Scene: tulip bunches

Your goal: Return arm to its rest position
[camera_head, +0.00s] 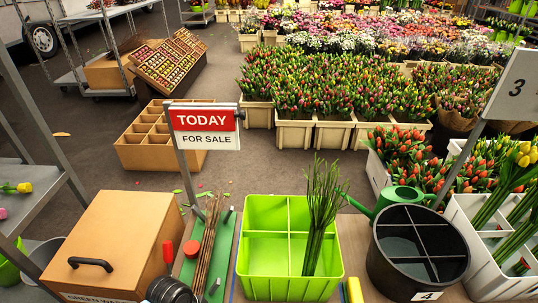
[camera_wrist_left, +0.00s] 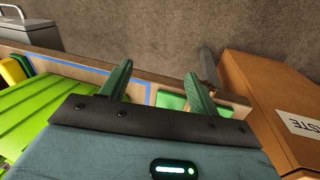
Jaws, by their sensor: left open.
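My left gripper (camera_wrist_left: 158,88) shows in the left wrist view with its two green fingers spread well apart. Nothing is between them. The fingers are over the bench's edge, between a lime-green crate (camera_wrist_left: 50,118) on the left and a brown box (camera_wrist_left: 262,100) with a white label on the right. In the head view I cannot make out the left gripper. A dark ribbed shape sits at the bottom edge there, and I cannot tell what it is. My right gripper is in neither view.
In the head view, the wooden waste box (camera_head: 118,242), a green tray (camera_head: 222,262) with brown sticks, the divided green crate (camera_head: 262,284) holding green stems, a green watering can (camera_head: 396,196) and a black divided bucket (camera_head: 385,272) crowd the bench. A sale sign (camera_head: 204,127) stands behind.

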